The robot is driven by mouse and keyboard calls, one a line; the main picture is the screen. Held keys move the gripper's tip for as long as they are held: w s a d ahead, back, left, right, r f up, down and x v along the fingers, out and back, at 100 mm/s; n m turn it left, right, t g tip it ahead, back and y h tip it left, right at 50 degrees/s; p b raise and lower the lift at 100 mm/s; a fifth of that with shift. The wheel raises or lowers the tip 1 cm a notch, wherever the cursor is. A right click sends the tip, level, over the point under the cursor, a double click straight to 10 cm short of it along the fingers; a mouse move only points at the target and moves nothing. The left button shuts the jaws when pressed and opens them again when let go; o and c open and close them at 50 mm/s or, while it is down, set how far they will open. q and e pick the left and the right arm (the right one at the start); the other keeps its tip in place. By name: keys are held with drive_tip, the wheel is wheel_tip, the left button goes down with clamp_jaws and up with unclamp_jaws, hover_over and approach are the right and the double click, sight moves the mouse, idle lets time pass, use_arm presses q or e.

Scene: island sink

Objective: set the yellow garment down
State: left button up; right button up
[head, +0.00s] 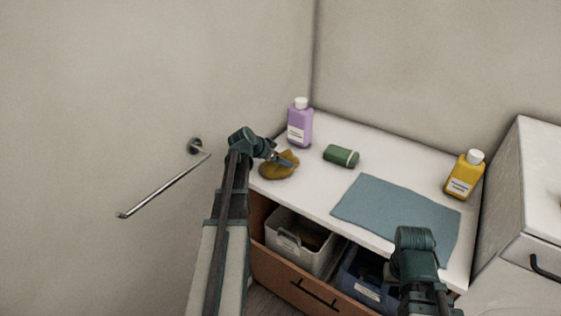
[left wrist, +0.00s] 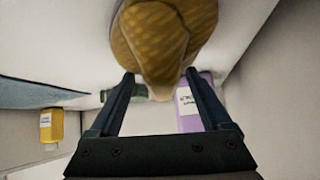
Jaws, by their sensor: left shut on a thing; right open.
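The yellow garment (head: 277,171) is a bunched mustard-coloured cloth at the left end of the white counter (head: 335,128). My left gripper (head: 287,160) is shut on it from above. In the left wrist view the garment (left wrist: 165,40) fills the top middle, pinched between the two fingers of my left gripper (left wrist: 160,82). It looks at or just above the counter top; I cannot tell whether it rests there. My right gripper (head: 392,273) is open, near the counter's front edge above the open drawer. Its fingers are mostly hidden by its own wrist.
A purple bottle (head: 299,125) stands behind the garment. A green rolled item (head: 341,156), a blue cloth (head: 390,208) and a yellow bottle (head: 464,176) are on the counter. Below, an open drawer (head: 285,269) holds a white bin (head: 288,240) and a blue bin (head: 360,288). A towel bar (head: 165,186) juts out at left.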

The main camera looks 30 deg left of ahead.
use_arm(q)
drive_tip(key=o, duration=1.5)
drive_tip(key=shift+f, duration=0.15)
drive_tip(key=shift+o, duration=0.2)
drive_tip(key=p+v, duration=0.8)
drive_tip(key=v, duration=0.4)
